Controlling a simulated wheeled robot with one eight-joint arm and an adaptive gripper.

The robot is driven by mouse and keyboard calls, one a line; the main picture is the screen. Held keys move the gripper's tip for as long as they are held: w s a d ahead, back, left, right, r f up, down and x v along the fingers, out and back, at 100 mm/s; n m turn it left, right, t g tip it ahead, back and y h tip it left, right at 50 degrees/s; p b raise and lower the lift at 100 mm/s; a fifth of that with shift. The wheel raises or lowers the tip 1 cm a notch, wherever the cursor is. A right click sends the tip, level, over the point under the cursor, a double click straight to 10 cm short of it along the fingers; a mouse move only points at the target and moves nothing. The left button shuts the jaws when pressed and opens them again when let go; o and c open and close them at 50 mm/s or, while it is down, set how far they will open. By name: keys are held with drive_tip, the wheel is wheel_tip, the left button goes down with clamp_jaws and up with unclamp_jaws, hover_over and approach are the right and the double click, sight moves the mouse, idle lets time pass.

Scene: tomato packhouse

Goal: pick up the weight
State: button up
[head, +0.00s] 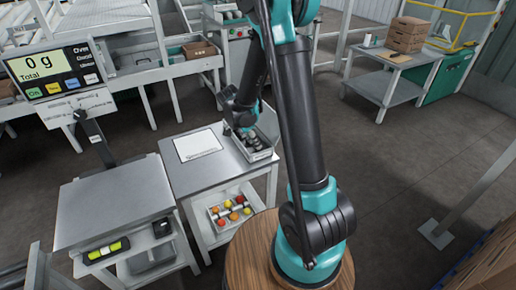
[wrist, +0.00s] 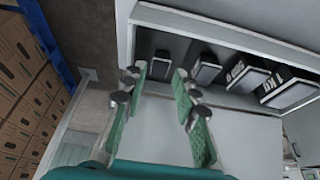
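Several dark weights stand in a row in a grey tray (wrist: 225,30). In the wrist view the smallest weight (wrist: 160,65) is at the left end. Another weight (wrist: 206,70) stands beside it, then larger ones with white markings, the largest (wrist: 288,90) at the right end. My gripper (wrist: 160,76) is open, its green-padded fingers spread to either side of the smallest weight in the picture. I cannot tell whether they touch it.
The tray sits on a grey table beside a white sheet (head: 197,145). A scale display (head: 55,70) reads 0 g above the bench (head: 115,200) at left. A shelf tray (head: 217,238) below holds tomatoes. Stacked cartons (wrist: 20,90) stand left in the wrist view.

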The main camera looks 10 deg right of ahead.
drive_tip(key=shift+x, duration=1.2)
drive_tip(key=shift+c, duration=0.3)
clamp_jaws()
drive_tip(key=shift+r, duration=0.15)
